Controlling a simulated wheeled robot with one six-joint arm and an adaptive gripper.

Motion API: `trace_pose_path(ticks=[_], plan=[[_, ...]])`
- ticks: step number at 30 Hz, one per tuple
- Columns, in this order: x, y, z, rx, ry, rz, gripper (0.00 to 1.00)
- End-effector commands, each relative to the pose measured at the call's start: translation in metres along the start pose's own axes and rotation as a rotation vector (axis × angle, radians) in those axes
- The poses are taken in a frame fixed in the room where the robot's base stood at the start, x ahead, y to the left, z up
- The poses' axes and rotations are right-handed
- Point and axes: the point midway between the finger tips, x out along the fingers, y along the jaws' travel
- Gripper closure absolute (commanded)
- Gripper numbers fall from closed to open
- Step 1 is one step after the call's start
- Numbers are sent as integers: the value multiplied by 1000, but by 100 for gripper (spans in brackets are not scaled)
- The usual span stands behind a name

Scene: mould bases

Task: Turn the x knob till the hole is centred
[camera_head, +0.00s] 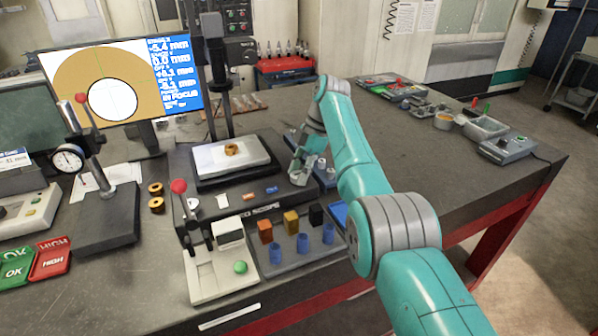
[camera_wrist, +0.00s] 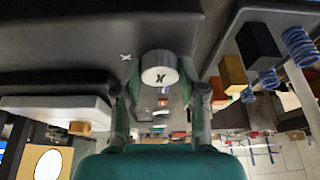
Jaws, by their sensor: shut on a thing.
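In the wrist view, the x knob (camera_wrist: 160,68) is a pale round knob with a dark mark on its face. My gripper (camera_wrist: 159,88) has a finger on each side of it and is shut on it. In the head view my gripper (camera_head: 303,172) is at the right side of the scope base (camera_head: 262,196); the knob is hidden there. A brass ring (camera_head: 231,149) sits on the scope's pale stage (camera_head: 212,159). The screen (camera_head: 125,80) shows a tan disc with a white hole (camera_head: 113,100) below and right of the crosshair's centre, and "IN FOCUS".
A dial gauge stand (camera_head: 108,215) and two brass rings (camera_head: 156,197) are left of the scope. A tray (camera_head: 300,255) with coloured blocks and blue springs lies in front. A control box (camera_head: 506,149) is at the far right.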

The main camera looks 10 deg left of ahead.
Motion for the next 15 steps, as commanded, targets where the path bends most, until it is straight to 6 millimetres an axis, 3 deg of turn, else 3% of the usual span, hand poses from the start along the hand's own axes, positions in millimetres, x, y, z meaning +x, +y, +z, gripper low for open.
trace_pose_path(ticks=[9,10,12,15], plan=[[0,0,1,1,-1,-1,94],[0,0,1,1,-2,-1,54],[0,0,1,1,-1,-1,37],[0,0,1,1,-1,-1,34]])
